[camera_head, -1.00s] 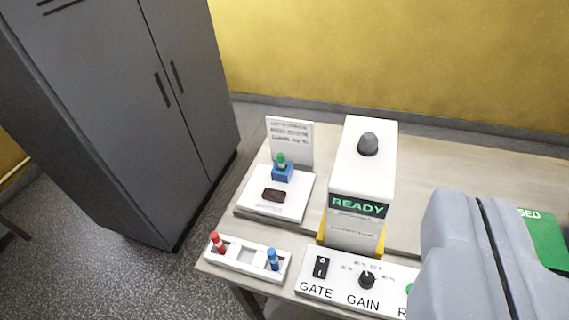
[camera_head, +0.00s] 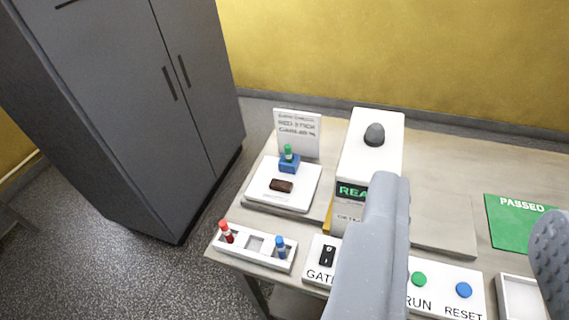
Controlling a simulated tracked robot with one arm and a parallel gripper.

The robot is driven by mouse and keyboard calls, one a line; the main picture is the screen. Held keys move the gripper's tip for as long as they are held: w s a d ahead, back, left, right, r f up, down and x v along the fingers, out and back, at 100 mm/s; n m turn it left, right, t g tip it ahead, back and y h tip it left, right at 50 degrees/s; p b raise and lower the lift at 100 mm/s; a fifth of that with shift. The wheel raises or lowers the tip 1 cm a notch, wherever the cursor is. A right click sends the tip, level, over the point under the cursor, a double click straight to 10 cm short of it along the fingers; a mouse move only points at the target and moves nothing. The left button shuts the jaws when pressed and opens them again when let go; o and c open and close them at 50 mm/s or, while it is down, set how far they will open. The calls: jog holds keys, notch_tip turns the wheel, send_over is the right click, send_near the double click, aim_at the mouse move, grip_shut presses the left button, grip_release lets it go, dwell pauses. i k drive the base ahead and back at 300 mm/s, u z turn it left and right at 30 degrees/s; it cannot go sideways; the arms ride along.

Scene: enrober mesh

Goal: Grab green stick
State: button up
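The green stick (camera_head: 288,152) stands upright in a blue block (camera_head: 289,165) on a white plate (camera_head: 262,188) at the table's back left. Only its upper part shows above the block. My gripper (camera_head: 466,208) is open and empty, with its two grey fingers wide apart at the lower right. It is well to the right of the green stick and much nearer the camera. The left finger hides part of the READY machine and the control panel.
A dark brown bar (camera_head: 281,186) lies in front of the blue block, and a sign (camera_head: 298,128) stands behind it. A white rack (camera_head: 238,252) holds a red stick (camera_head: 226,232) and a blue stick (camera_head: 281,248). The READY machine (camera_head: 372,155) stands right of the plate. A grey cabinet (camera_head: 130,110) stands left.

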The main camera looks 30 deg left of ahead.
aim_at(287, 148)
jog(key=z, duration=0.05)
jog(key=k, duration=0.45)
jog(key=u, duration=0.15)
jog(key=i, duration=1.3)
jog(key=z, duration=0.5)
